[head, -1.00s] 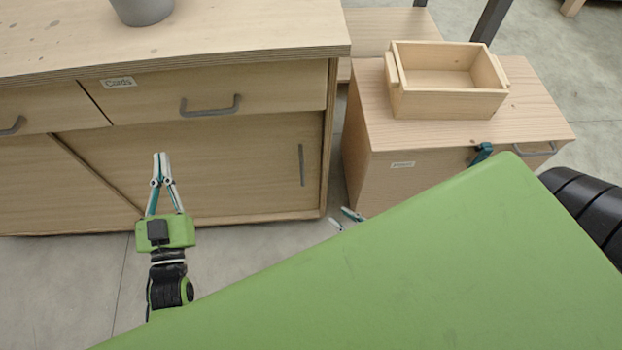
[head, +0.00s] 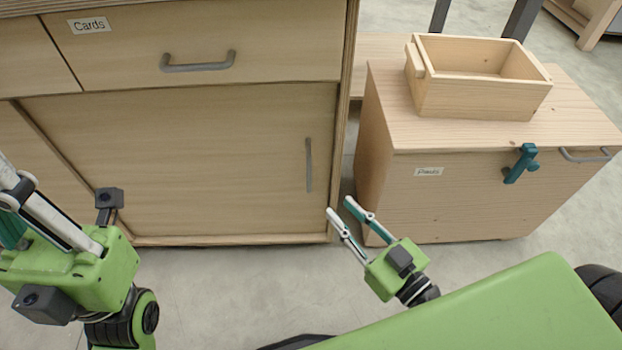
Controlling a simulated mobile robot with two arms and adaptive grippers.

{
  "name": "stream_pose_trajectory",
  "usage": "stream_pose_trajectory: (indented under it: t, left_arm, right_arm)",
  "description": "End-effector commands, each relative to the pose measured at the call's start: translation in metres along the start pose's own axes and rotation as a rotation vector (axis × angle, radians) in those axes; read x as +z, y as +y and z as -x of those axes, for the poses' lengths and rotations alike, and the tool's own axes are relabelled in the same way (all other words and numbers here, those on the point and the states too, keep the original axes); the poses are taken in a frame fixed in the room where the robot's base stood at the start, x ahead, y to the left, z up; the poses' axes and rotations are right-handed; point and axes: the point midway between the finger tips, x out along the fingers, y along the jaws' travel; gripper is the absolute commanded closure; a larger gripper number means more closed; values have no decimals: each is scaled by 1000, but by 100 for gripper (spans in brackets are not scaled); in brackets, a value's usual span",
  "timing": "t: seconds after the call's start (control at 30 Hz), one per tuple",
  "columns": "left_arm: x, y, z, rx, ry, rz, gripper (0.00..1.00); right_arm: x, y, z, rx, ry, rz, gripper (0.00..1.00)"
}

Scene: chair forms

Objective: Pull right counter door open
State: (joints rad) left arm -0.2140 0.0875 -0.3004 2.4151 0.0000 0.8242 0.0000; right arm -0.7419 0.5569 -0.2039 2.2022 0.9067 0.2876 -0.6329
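The right counter door (head: 200,165) is a light wood sliding panel below the drawer labelled Cards. It is closed against the right side of the counter frame. Its slim grey vertical handle (head: 309,165) sits near its right edge. My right gripper (head: 338,206) is open and empty, just below and to the right of the handle, in front of the counter's right edge and apart from the handle. My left gripper (head: 14,205) is at the far left edge, in front of the counter; its fingertips are partly cut off by the frame.
A drawer (head: 200,50) with a grey bar handle is above the door. A low wooden cabinet (head: 460,190) with a teal clamp (head: 520,163) stands to the right, bearing an open wooden box (head: 480,98). A narrow gap separates it from the counter. Grey floor lies in front.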

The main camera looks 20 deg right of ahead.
Motion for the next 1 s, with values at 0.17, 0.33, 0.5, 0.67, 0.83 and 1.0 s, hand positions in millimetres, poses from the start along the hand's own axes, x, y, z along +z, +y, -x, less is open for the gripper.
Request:
stream_pose_trajectory:
  t: [0.17, 0.33, 0.5, 0.67, 0.83, 1.0]
  left_arm:
    - [1, 0, -1, 5, 12, -2, 100]
    - [1, 0, -3, 8, 20, -3, 100]
    - [1, 1, -3, 10, 22, -4, 100]
    - [2, 1, -3, 10, 20, -4, 100]
    - [2, 1, -3, 10, 19, -4, 100]
    - [2, 1, -5, 12, 25, -4, 100]
  right_arm:
    - [-1, 1, -32, 5, 8, -3, 76]
    - [-2, 1, -64, 4, 7, -4, 76]
    - [-1, 1, -94, 3, 5, -3, 76]
    - [0, 1, -114, 2, 2, -1, 76]
    - [0, 0, -124, 0, 1, 0, 76]
    - [0, 0, -126, -1, -1, 0, 76]
